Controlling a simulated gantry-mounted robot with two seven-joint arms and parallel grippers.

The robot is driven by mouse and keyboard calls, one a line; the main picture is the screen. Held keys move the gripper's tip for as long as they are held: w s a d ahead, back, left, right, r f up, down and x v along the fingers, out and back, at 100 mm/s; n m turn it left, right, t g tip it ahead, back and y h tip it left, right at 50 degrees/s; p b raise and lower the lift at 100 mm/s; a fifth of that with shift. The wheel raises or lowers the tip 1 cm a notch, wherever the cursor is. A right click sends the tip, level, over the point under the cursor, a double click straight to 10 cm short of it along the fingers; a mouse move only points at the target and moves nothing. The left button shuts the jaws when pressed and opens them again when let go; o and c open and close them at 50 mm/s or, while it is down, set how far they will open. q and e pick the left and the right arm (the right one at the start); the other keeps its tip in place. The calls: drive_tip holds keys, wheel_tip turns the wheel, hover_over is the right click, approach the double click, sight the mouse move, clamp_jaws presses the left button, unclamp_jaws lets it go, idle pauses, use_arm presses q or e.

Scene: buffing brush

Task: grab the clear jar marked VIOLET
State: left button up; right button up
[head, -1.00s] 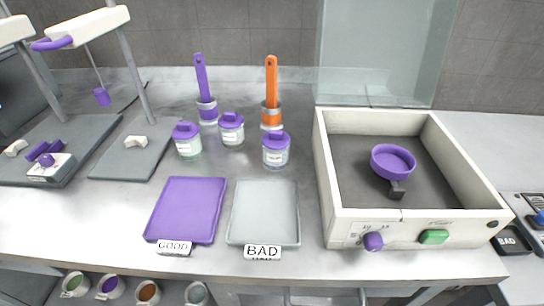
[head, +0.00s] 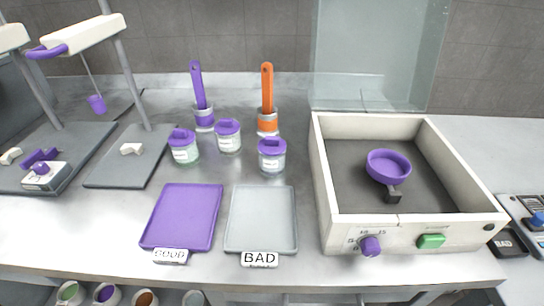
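Three clear jars with purple lids stand close together at the middle of the bench. The left jar (head: 184,151) holds something greenish. The middle jar (head: 228,141) stands a little farther back. The right jar (head: 272,161) stands in front of the orange brush. Each has a white label, but the lettering is too small to read, so I cannot tell which is marked VIOLET. All three are upright and closed. Neither of my grippers shows in the head view.
A purple GOOD tray (head: 183,220) and a grey BAD tray (head: 262,222) lie in front of the jars. A purple-handled brush (head: 198,88) and an orange-handled brush (head: 267,90) stand behind. A white-walled machine (head: 322,180) with a purple dish (head: 388,165) is at right.

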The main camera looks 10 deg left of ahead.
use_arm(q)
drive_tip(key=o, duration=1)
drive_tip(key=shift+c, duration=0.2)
